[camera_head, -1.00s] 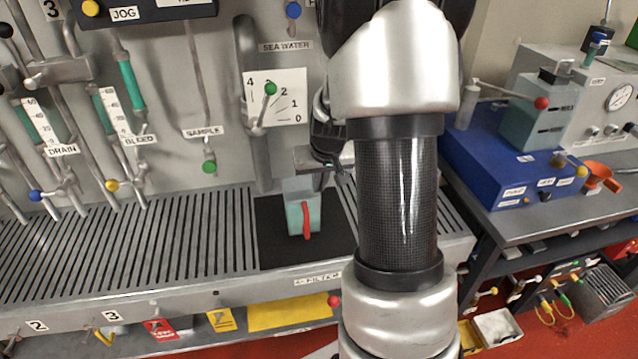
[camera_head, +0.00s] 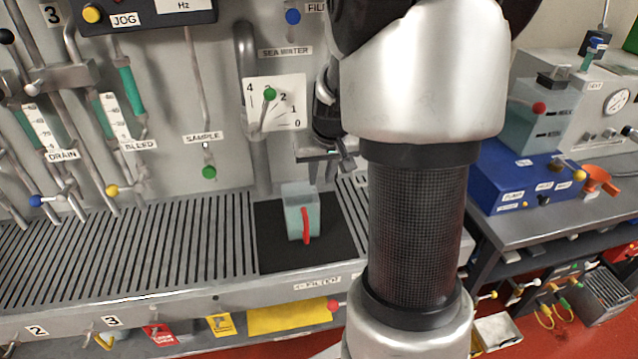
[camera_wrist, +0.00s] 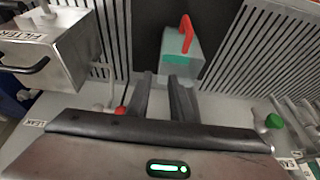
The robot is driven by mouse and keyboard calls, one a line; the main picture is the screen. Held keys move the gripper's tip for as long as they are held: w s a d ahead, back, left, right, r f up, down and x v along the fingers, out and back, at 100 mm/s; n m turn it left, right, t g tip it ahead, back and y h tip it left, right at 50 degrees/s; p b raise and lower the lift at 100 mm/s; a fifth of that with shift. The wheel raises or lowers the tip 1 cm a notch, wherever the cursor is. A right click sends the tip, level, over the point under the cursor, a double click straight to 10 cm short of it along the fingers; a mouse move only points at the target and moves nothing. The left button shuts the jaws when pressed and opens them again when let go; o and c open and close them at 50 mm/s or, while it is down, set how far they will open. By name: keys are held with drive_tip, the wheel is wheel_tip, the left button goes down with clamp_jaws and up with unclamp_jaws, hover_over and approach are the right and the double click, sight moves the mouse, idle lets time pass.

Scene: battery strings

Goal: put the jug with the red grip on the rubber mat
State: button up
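The jug with the red grip (camera_head: 302,211) is a pale grey-green see-through vessel. It stands upright on the black rubber mat (camera_head: 272,255), its red grip facing the front. In the wrist view the jug (camera_wrist: 196,58) sits just beyond my fingertips, with the mat (camera_wrist: 150,42) around it. My gripper (camera_head: 328,172) is behind and slightly above the jug, near the wall. In the wrist view my gripper (camera_wrist: 162,82) shows its two fingers apart with nothing between them.
A slotted metal drain deck (camera_head: 150,235) spreads left of the mat. The sea water valve with a green knob (camera_head: 269,94) is on the wall behind. A blue unit (camera_head: 520,185) and an orange funnel (camera_head: 598,178) are on the bench at right.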

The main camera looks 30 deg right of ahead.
drive_tip(key=v, duration=0.5)
drive_tip(key=shift+r, duration=0.1)
idle(1.2)
